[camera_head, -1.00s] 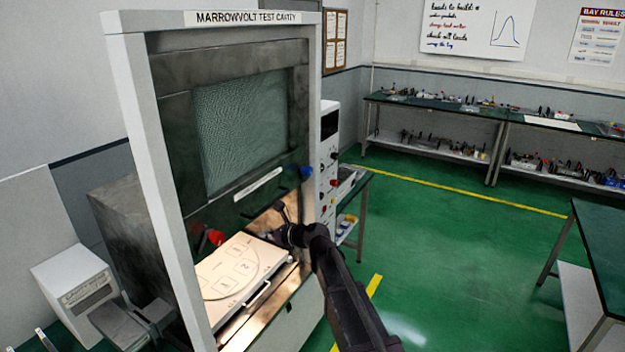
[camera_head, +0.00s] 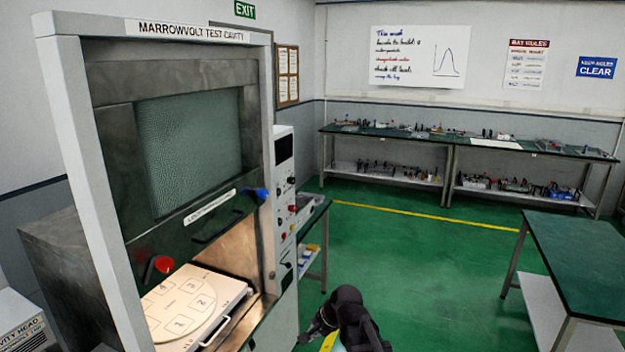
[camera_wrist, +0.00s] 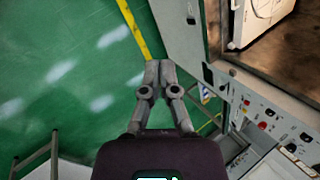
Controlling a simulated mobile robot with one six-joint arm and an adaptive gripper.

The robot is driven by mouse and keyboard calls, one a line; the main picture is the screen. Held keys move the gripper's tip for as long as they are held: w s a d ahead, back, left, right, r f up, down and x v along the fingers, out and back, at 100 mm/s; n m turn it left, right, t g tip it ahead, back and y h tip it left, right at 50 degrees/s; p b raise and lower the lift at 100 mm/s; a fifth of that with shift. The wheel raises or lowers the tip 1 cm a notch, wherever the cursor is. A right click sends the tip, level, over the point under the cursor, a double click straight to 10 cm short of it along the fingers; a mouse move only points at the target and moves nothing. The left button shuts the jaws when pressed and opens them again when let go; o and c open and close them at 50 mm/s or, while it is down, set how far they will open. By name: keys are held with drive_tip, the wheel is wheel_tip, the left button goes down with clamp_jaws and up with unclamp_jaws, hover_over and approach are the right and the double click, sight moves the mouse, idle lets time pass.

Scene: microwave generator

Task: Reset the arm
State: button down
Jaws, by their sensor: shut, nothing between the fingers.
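My gripper (camera_wrist: 158,70) shows in the wrist view with its two grey fingers closed together and nothing between them. It hangs over the green floor, beside the front of the test cavity. In the head view my arm is at the bottom centre, and my gripper (camera_head: 308,338) shows small and dark in front of the cavity's lower right edge, apart from it. Its fingertips are hard to make out there.
The test cavity (camera_head: 55,110) stands at left with its door raised. A white numbered tray (camera_head: 190,305) sits inside. A control panel (camera_head: 284,215) adjoins it on the right. A green table (camera_head: 585,250) stands at right. The floor between is clear.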

drive_tip(key=s+d+f+n+g+h+b, duration=0.1)
drive_tip(key=s+d+f+n+h+b, duration=0.1)
drive_tip(key=d, duration=0.6)
drive_tip(key=s+d+f+n+g+h+b, duration=0.1)
drive_tip(key=s+d+f+n+h+b, duration=0.1)
drive_tip(key=s+d+f+n, duration=0.3)
drive_tip(key=s+d+h, duration=0.1)
drive_tip(key=s+d, duration=0.3)
drive_tip(key=shift+s+d+f+n+g, duration=0.2)
drive_tip(key=shift+d+f+n+g, duration=0.1)
drive_tip(key=shift+f, duration=0.05)
idle(1.2)
